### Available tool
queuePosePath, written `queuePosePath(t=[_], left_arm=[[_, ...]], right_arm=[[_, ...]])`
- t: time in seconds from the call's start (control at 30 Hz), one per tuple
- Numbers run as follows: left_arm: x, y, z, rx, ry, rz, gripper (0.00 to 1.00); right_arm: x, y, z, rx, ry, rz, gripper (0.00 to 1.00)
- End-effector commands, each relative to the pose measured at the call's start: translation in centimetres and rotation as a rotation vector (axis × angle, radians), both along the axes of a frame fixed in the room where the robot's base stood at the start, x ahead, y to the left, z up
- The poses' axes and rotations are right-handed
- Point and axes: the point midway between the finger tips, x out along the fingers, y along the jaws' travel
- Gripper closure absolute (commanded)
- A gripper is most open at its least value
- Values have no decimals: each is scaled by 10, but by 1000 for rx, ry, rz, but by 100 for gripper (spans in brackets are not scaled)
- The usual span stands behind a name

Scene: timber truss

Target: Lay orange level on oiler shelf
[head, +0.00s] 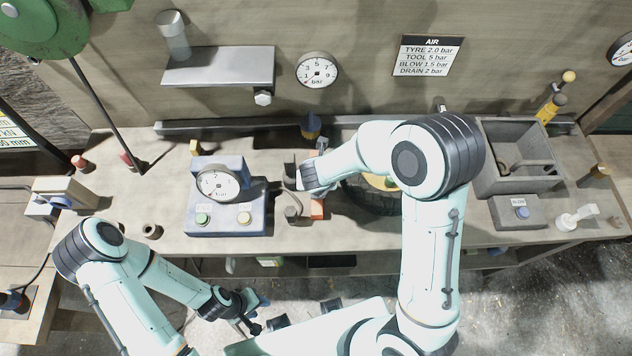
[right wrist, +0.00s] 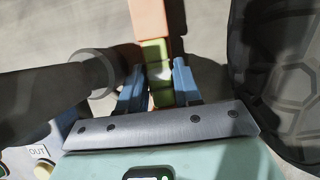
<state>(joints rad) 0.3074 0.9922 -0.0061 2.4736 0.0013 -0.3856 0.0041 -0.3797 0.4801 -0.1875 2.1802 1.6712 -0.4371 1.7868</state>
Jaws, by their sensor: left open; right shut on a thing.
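The orange level (right wrist: 150,18) lies between the two blue fingers of my right gripper (right wrist: 157,82) in the right wrist view, with a green section at the jaws. In the head view my right gripper (head: 312,178) is low over the bench, mostly hidden by its wrist, and an orange end of the level (head: 317,209) shows below it. The oiler shelf (head: 225,70) is a grey metal ledge on the back wall, up and left of this gripper. A grey oiler (head: 173,38) stands at its left end; the rest of its top is bare. My left gripper (head: 258,313) is open and empty before the bench.
A blue gauge box (head: 228,218) stands left of my right gripper. A black tyre (head: 372,203) lies close on its right, partly under my arm. A wall gauge (head: 317,70) hangs right of the shelf. A grey bin (head: 520,180) stands farther right on the bench (head: 330,258).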

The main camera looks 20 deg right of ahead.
Motion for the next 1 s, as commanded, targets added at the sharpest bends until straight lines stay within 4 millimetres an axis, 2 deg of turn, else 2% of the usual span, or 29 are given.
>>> queuePosePath(t=[0.23, 0.27, 0.3, 0.67, 0.77, 1.0], left_arm=[[-1, 0, -2, 0, 0, 0, 57], [-1, 0, -2, 0, 0, 0, 57], [-1, 0, -2, 0, 0, 0, 57], [3, 0, 3, 0, -4, 0, 57], [7, 0, 8, 0, -8, -1, 57], [26, 0, 29, 0, -30, 0, 57]], right_arm=[[1, 0, -2, 0, -2, -1, 100], [1, 0, -2, 0, -1, -1, 63], [1, 0, -2, 0, -1, 0, 56], [2, 0, 4, -1, -2, 0, 56], [-2, 1, 16, 1, -4, 0, 56], [-19, 7, 66, 2, -9, 1, 56]])
